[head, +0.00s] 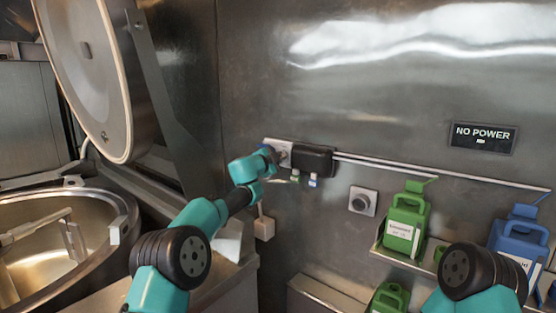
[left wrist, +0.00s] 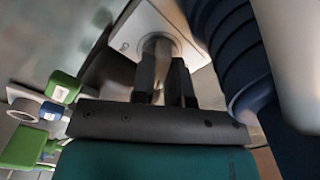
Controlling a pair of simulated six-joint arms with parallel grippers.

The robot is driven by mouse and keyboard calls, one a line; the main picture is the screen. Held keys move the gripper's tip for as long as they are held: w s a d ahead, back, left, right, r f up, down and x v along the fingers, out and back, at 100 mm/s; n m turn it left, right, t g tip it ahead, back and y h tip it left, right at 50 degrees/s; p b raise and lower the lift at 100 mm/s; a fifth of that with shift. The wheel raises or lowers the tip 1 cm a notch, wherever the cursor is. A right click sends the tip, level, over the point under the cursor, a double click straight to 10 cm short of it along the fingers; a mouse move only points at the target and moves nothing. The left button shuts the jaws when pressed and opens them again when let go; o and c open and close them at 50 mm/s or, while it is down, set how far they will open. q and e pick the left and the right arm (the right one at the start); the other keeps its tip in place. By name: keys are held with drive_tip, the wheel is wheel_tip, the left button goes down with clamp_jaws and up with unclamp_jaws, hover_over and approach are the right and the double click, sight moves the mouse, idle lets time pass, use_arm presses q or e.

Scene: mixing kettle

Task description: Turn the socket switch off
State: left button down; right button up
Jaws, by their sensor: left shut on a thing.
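The socket switch is a rotary knob on a pale square plate (head: 284,145) on the steel wall, left of a dark box. In the left wrist view the plate (left wrist: 138,27) lies ahead, with the round grey knob (left wrist: 160,45) sticking out of it. My left gripper (head: 274,155) is at the switch. In the left wrist view its two dark fingers (left wrist: 164,72) are shut on the knob, one on each side. The fingers partly hide the knob, so its setting cannot be read. My right arm shows at the lower right of the head view, but its gripper is out of frame.
A dark box (head: 313,160) sits right beside the switch, with pipes running right. A "NO POWER" sign (head: 483,137) is on the wall. Green (head: 406,218) and blue (head: 518,235) canisters stand at the right. An open kettle (head: 122,205) is at the left.

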use_arm(q)
drive_tip(key=shift+n, duration=0.3)
drive_tip(key=c, duration=1.1)
unclamp_jaws()
drive_tip(key=shift+s, duration=0.1)
drive_tip(key=v, duration=1.7)
drive_tip(key=shift+a+r, duration=0.1)
drive_tip(key=shift+a, duration=0.05)
